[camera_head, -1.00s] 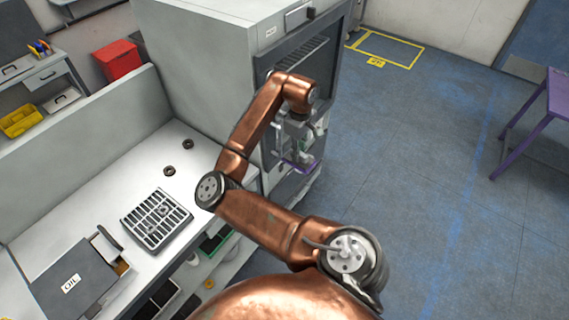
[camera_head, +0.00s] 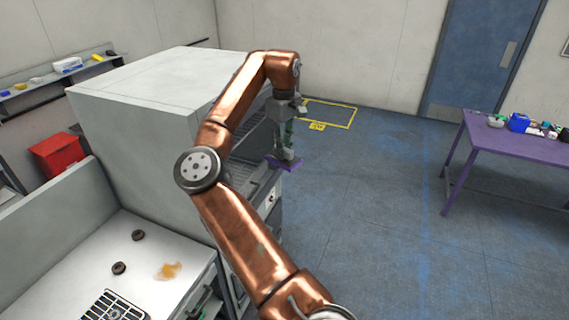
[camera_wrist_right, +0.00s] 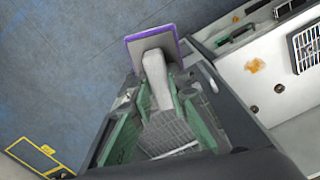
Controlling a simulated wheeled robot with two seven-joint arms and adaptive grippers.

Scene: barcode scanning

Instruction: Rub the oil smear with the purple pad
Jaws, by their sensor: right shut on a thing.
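The oil smear (camera_head: 169,271) is an orange-brown patch on the white worktop, near its right edge in the head view. It also shows in the right wrist view (camera_wrist_right: 255,66). The purple pad (camera_head: 286,163) hangs below my right gripper (camera_head: 287,146), beyond the worktop and beside the grey cabinet. In the right wrist view the pad (camera_wrist_right: 128,45) has a grey plate and a pale handle (camera_wrist_right: 156,75), and the gripper's green-lined fingers (camera_wrist_right: 152,108) are shut on that handle. The pad is apart from the smear. My left gripper is not in view.
The grey cabinet (camera_head: 150,105) stands tall behind the worktop (camera_head: 75,275). Two dark rings (camera_head: 119,268) and a slotted grate (camera_head: 112,308) lie near the smear. A purple table (camera_head: 510,145) with small items stands at right; open floor lies between.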

